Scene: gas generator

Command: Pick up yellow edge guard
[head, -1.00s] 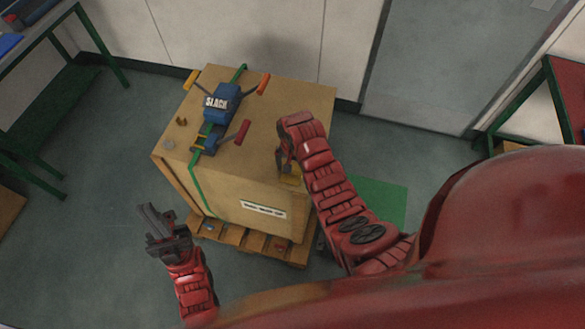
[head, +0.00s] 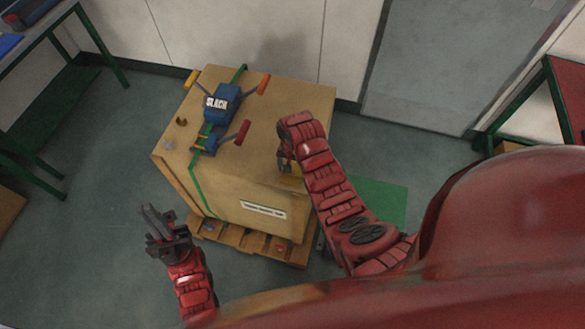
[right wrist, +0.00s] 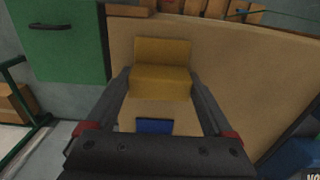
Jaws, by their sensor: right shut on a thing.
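The yellow edge guard (right wrist: 160,72), an L-shaped piece, sits between the two fingers of my right gripper (right wrist: 160,80) in the right wrist view, against a tan crate face. In the head view my right gripper (head: 286,164) is at the right front of the crate's top, shut on the guard (head: 291,172), which is mostly hidden by the gripper and arm. I cannot tell whether the guard still touches the crate. My left gripper (head: 160,220) is empty, its fingers apart, over the floor left of the crate.
The tan crate (head: 262,98) stands on a wooden pallet (head: 240,237). A blue ratchet tool (head: 221,103) marked SLACK and a green strap (head: 196,180) are on it. A green bench (head: 45,118) stands left.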

